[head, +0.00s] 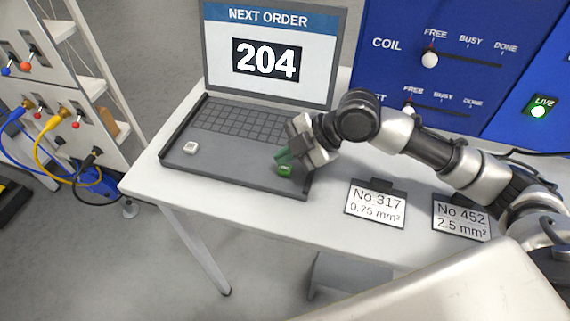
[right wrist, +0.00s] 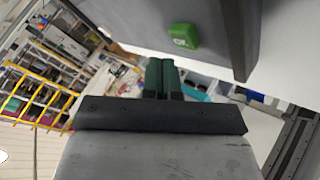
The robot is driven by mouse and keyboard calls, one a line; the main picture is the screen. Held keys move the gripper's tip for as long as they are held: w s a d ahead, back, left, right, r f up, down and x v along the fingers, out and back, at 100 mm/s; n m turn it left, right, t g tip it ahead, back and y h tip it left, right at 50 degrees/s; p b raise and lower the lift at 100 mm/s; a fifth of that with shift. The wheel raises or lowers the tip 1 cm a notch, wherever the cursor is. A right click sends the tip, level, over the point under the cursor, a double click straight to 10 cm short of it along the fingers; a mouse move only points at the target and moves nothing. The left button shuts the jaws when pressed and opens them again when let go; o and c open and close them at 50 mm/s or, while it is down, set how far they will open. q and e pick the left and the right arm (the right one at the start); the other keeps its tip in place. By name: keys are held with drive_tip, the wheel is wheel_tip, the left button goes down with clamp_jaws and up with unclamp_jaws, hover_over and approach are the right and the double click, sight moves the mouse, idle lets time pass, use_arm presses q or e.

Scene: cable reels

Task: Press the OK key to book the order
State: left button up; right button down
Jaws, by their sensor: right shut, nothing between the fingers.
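A laptop-like terminal (head: 215,155) stands on the white table, its screen (head: 268,60) showing "NEXT ORDER 204". The green OK key (head: 285,171) sits at the front right of its base; it also shows in the right wrist view (right wrist: 184,37). A pale key (head: 190,147) sits at the base's front left. My right gripper (head: 283,157) is shut and empty, its green fingertips just beside and behind the OK key in the head view. In the right wrist view the fingertips (right wrist: 162,66) show a little apart from the key. My left gripper is not in view.
Two cards, No 317 (head: 375,206) and No 452 (head: 461,217), stand on the table (head: 225,195) to the right. A blue panel (head: 460,60) with sliders and a lit LIVE button (head: 538,109) rises behind. A rack with cables (head: 65,120) stands at left.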

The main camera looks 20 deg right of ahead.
sight(286, 170)
wheel_tip(286, 170, up, 5)
drive_tip(key=p, duration=0.4)
drive_tip(key=shift+f, duration=0.1)
drive_tip(key=shift+s+f, duration=0.1)
idle(0.6)
